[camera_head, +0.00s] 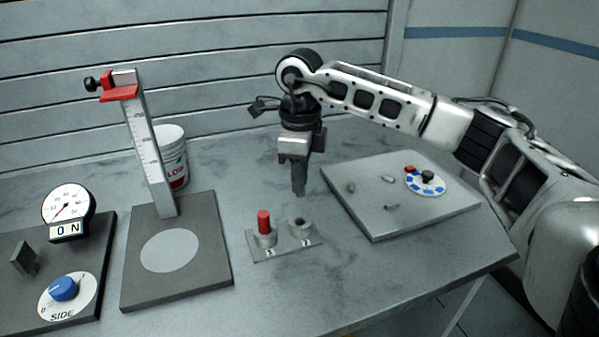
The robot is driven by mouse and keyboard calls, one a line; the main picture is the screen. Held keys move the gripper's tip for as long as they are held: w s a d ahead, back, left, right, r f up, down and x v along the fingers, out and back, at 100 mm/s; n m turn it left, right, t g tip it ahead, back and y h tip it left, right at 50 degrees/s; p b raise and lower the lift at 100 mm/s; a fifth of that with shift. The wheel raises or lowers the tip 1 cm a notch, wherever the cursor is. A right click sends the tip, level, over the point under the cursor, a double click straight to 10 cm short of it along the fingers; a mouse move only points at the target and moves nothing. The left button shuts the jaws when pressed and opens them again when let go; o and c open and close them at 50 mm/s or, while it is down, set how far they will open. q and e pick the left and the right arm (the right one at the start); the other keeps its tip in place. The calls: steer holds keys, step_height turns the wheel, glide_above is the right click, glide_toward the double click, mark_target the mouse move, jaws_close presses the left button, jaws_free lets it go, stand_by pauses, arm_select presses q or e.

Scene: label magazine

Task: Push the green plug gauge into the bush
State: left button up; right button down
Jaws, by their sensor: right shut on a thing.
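A small grey plate (285,250) on the bench carries two round bushes side by side. A red plug gauge (264,220) stands upright in the left bush (266,239). The right bush (301,228) shows a dark open hole on top. My right gripper (298,190) points down above and slightly behind the right bush, apart from it. Its dark fingers are shut on a slim thing, taken as the green plug gauge; its colour and shape are largely hidden by the fingers. My left gripper is not in view.
A height stand (148,150) with a red slider rises from a dark base at left. A dial gauge (67,212) and blue knob (63,289) are further left. A white tub (174,155) stands behind. A grey board (370,215) with small parts lies right.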

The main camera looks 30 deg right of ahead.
mark_target(300, 196)
steer(key=shift+f+b, duration=0.85)
steer(key=shift+f, duration=0.25)
step_height(300, 196, down, 3)
steer(key=shift+f+b, duration=0.1)
steer(key=shift+b, duration=0.95)
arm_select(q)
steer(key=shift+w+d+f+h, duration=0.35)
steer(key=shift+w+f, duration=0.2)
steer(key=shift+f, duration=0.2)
arm_select(e)
steer(key=shift+f, duration=0.2)
arm_select(q)
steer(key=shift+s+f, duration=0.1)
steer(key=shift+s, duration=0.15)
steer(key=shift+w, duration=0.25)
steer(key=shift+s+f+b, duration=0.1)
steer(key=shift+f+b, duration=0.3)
steer(key=shift+b, duration=0.2)
arm_select(e)
steer(key=shift+f, duration=0.7)
steer(key=shift+f, duration=0.1)
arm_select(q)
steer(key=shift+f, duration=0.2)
arm_select(e)
steer(key=shift+f, duration=0.2)
